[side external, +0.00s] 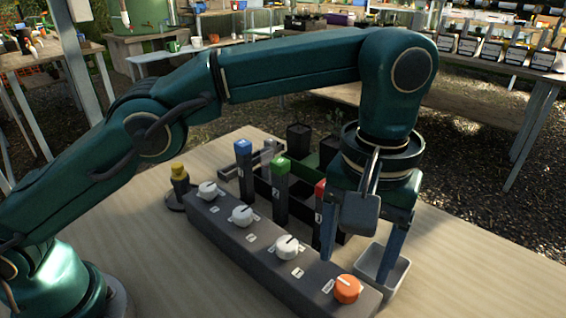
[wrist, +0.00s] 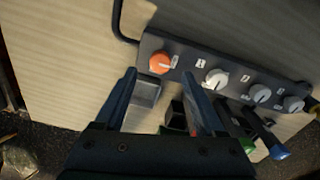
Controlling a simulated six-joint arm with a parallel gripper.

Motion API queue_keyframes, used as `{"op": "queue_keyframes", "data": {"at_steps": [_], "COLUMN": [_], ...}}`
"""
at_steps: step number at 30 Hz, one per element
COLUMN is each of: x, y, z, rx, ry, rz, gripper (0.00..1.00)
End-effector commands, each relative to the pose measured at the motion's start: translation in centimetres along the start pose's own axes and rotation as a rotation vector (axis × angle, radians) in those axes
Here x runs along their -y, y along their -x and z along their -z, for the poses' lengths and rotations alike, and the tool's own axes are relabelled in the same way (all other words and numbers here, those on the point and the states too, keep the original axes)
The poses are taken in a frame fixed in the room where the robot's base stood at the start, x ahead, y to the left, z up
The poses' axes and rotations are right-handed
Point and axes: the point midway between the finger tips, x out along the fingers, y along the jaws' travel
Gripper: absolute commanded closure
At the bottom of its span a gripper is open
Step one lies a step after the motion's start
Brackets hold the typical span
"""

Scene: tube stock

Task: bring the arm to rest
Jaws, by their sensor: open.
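My gripper (side external: 355,268) hangs at the right over the table, pointing down, with its two fingers apart and nothing between them. In the wrist view the fingers (wrist: 159,74) are also spread, in front of the grey open bin (wrist: 146,92). In the side view this bin (side external: 398,277) stands beside and partly behind the right finger. A dark knob panel (side external: 262,253) runs just in front, with an orange knob (side external: 347,289) at its right end. I cannot tell whether the fingers touch anything.
Upright dark tubes have blue (side external: 243,147), green (side external: 281,165) and red (side external: 320,187) caps; the red one is close to my gripper. A dark compartment tray (side external: 262,188) lies behind. A yellow-topped piece (side external: 178,172) stands left. The table's right side (side external: 480,270) is clear.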

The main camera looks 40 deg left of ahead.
Motion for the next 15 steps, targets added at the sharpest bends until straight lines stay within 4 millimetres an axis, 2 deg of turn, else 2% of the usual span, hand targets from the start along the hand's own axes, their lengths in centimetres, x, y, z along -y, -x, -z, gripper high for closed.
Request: {"op": "queue_keyframes", "data": {"at_steps": [12,15], "x": [0.2,0.9], "y": [0.3,2.3], "z": [0.3,1.4], "rx": [-0.002,-0.037], "ry": [0.011,0.044], "rz": [-0.002,-0.042], "gripper": [0.28,0.28]}}
